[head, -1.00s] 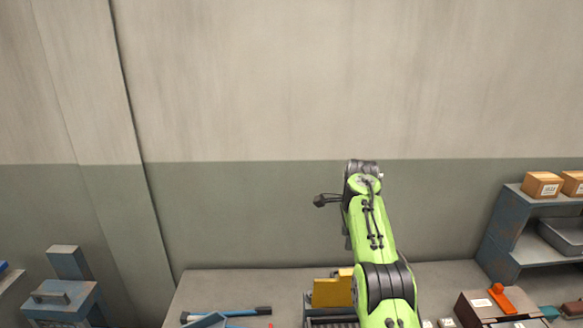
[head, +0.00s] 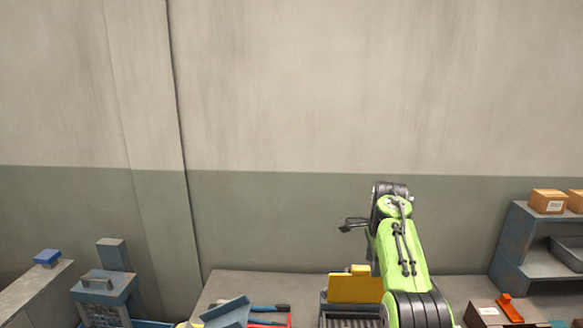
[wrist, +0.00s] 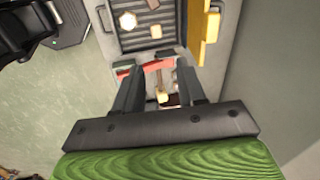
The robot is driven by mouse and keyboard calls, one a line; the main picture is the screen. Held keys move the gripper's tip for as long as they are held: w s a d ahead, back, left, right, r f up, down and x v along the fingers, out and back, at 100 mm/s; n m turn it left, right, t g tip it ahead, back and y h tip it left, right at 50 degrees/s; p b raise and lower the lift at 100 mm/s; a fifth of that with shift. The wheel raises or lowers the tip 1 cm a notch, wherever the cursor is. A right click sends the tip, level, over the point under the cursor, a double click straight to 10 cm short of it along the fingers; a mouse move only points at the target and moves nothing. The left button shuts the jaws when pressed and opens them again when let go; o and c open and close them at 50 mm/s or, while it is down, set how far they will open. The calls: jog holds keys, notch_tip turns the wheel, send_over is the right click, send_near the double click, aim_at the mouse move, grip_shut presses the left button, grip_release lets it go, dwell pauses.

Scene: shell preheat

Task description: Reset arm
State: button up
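My gripper (wrist: 157,72) shows in the wrist view with its two dark fingers spread apart. A red bar and a wooden-handled piece (wrist: 161,90) appear between the fingers; they seem to lie beyond them, not held. In the head view my green arm stands raised in front of the bench, right of the middle, and its fingers are not visible there.
A ribbed grey unit (head: 347,319) with a yellow panel (head: 355,289) sits on the bench beside my arm. A grey shelf (head: 511,250) with cardboard boxes (head: 547,201) stands right. The wall above is clear.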

jog(key=s+a+r+n+t+b, duration=0.1)
jog(key=s+a+r+n+b, duration=0.25)
jog(key=s, duration=0.55)
jog(key=s+r+n+t+b, duration=0.15)
jog(key=s+r+n, duration=0.35)
jog(key=s, duration=0.5)
jog(key=s+a+f+n+b, duration=0.1)
jog(key=s+f+n, duration=0.3)
jog(key=s+f, duration=0.3)
jog(key=s+a+f+n+b, duration=0.1)
jog(key=s+f+n, duration=0.4)
jog(key=s, duration=0.9)
jog(key=shift+s+a+f+t+b, duration=0.25)
jog(key=shift+f+t+b, duration=0.1)
jog(key=shift+f+b, duration=0.45)
